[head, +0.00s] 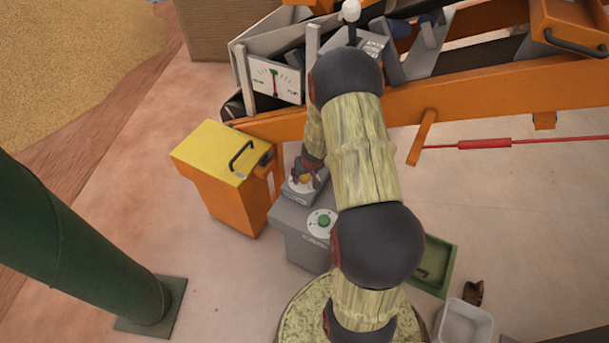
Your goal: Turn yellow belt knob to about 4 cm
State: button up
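The yellow belt knob (305,179) is a small yellow patch on the upper part of the grey control box (297,236). My gripper (303,178) comes down from above and is at the knob, with its dark red and black fingers hiding most of it. I cannot tell whether the fingers are closed on the knob or only around it. A white dial with a green knob (323,222) sits on the same box, nearer to me. A white gauge plate (275,80) with a scale is mounted on the machine behind.
An orange bin with a yellow lid (220,152) and black handle stands left of the control box. The orange machine frame (450,98) runs behind. A green post (75,240) stands at left. A green tray (437,262) and white tub (466,322) lie at lower right.

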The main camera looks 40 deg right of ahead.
jog(key=c, duration=0.8)
jog(key=shift+c, duration=0.2)
